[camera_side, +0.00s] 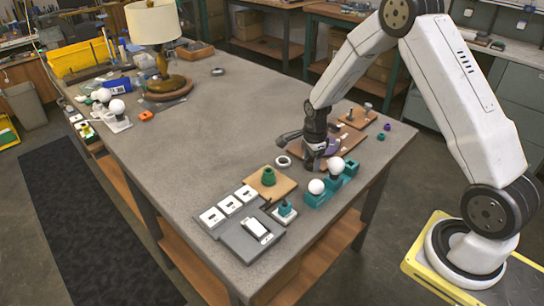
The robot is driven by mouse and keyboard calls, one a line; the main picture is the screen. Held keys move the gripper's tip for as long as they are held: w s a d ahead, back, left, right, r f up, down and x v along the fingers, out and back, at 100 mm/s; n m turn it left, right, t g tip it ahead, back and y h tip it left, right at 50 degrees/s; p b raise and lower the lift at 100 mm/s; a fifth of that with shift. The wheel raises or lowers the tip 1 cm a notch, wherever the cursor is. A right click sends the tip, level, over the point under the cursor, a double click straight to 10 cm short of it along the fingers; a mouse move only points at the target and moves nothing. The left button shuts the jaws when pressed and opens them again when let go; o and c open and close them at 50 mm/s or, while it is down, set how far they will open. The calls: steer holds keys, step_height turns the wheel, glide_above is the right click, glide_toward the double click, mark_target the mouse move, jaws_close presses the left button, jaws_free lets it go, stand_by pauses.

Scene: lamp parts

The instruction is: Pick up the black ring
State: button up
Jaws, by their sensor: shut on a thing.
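My gripper (316,164) is low over the near right part of the table, pointing down beside a brown board. Its jaws are shut on a small dark thing. That thing is mostly hidden by the dark fingers, and I cannot tell for sure that it is the black ring. No separate black ring can be made out. A purple part (333,146) shows close behind the fingers.
A teal holder (317,199) with white bulbs stands just in front of my gripper. A wooden board with a green part (268,177) and grey trays with white tiles (229,204) are to the left. A lamp (154,25) stands at the far end. The table's middle is clear.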

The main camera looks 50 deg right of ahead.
steer(key=s+a+r, duration=0.2)
steer(key=s+r, duration=0.5)
steer(key=s, duration=0.4)
steer(key=shift+s+a+r, duration=0.25)
steer(key=shift+s+a, duration=0.1)
steer(key=shift+w, duration=0.2)
steer(key=w+a, duration=0.2)
steer(key=w, duration=0.4)
steer(key=w+a, duration=0.2)
steer(key=w, duration=0.3)
steer(key=w+a, duration=0.3)
steer(key=w, duration=0.3)
steer(key=shift+w+f, duration=0.35)
steer(key=shift+w+a, duration=0.4)
steer(key=shift+w, duration=0.15)
steer(key=shift+f, duration=0.2)
